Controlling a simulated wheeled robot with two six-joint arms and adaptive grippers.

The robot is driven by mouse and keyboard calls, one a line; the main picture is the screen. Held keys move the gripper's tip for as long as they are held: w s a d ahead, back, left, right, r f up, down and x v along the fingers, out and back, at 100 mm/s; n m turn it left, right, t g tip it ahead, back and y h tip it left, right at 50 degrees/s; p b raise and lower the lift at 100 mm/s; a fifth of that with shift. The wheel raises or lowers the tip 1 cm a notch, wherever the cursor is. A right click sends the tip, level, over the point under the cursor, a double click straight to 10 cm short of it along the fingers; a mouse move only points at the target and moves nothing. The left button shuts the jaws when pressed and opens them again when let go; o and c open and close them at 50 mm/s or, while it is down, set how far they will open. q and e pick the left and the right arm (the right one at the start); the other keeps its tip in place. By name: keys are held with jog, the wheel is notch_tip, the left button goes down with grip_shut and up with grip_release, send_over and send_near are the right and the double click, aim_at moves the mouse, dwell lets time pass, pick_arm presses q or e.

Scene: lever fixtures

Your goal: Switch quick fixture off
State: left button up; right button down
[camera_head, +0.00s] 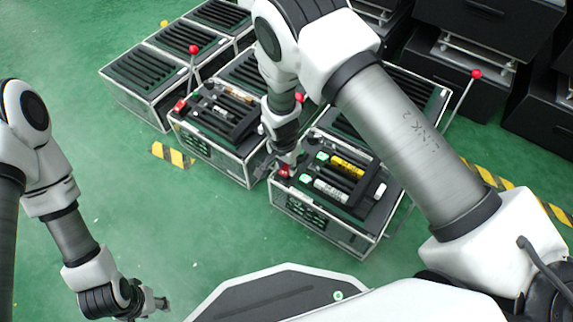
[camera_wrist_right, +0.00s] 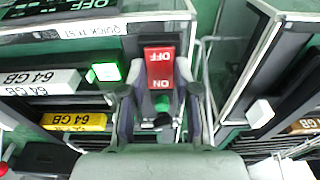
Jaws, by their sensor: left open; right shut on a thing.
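The quick fixture (camera_head: 331,232) is the metal-framed box right of centre in the head view. The "QUICK TEST" label (camera_wrist_right: 88,30) shows on it in the right wrist view. Its red switch (camera_wrist_right: 159,68), marked "OFF" and "ON", sits at the box's near left corner (camera_head: 284,172). My right gripper (camera_head: 280,167) is at this switch. In the right wrist view its fingers (camera_wrist_right: 160,92) stand on either side of the switch's lower part, shut on it. The exact contact is partly hidden. My left gripper (camera_head: 156,302) is open and empty, low on the left over the floor.
A similar fixture (camera_head: 203,156) with a red-knobbed lever (camera_head: 194,50) stands close on the left. Another red-knobbed lever (camera_head: 475,74) rises on the right. Labelled drives, one yellow (camera_wrist_right: 74,121), lie in the quick fixture. Green floor (camera_head: 190,225) is clear at front left.

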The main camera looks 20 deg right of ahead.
aim_at(285, 172)
jog(key=c, duration=0.8)
grip_release()
jog(key=shift+c, duration=0.2)
jog(key=r, duration=0.7)
jog(key=shift+s+a+r, duration=0.25)
jog(key=shift+a, duration=0.05)
